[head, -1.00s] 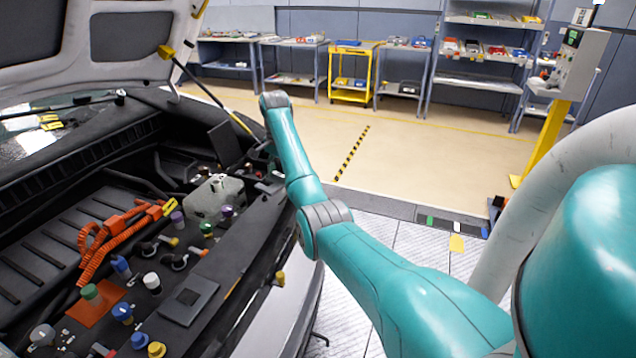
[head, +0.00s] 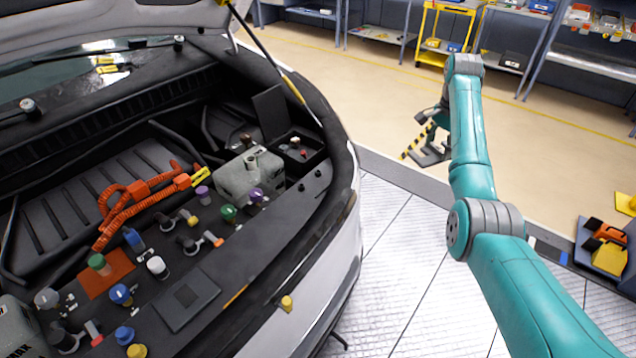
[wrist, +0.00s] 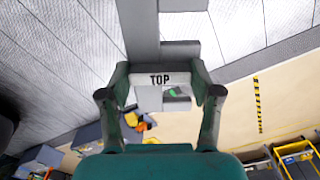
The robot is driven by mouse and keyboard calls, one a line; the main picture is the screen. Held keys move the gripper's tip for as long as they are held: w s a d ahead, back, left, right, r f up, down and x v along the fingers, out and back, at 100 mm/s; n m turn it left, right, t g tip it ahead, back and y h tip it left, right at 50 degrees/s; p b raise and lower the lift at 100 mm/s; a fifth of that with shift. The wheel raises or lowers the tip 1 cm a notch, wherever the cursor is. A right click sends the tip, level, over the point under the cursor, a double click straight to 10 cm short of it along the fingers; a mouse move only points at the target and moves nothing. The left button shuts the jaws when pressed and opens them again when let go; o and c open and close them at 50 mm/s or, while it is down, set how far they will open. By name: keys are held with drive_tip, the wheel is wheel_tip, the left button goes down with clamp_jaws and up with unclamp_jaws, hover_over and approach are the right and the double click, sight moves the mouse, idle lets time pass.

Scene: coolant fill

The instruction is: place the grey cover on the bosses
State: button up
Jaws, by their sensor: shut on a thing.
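My gripper (wrist: 165,92) is shut on a grey cover (wrist: 140,32), a long bar with a side tab and a white label reading TOP. In the head view my gripper (head: 432,138) hangs beyond the car's front right corner, clear of the engine bay, over the floor. The cover shows there only as a small dark shape. Two short dark posts (head: 302,187) (head: 318,173) stand on the black front panel (head: 262,235); they may be the bosses, but I cannot be sure. Nothing covers them.
The bay holds a pale reservoir (head: 235,182), orange cables (head: 135,190) and several coloured caps. A prop rod (head: 265,45) rises at the bay's far right corner. Shelves and a yellow cart (head: 445,30) stand at the back. The floor between is open.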

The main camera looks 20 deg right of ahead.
drive_tip(key=w+a+n, duration=0.2)
drive_tip(key=w+a, duration=0.1)
drive_tip(key=a, duration=0.6)
drive_tip(key=w+a+n, duration=0.1)
drive_tip(key=w+a, duration=0.3)
drive_tip(key=a, duration=0.6)
drive_tip(key=n, duration=0.3)
hover_over(314, 184)
wheel_tip(314, 184, down, 10)
drive_tip(key=shift+r, duration=0.2)
drive_tip(key=shift+f, duration=0.1)
drive_tip(key=o, duration=1.1)
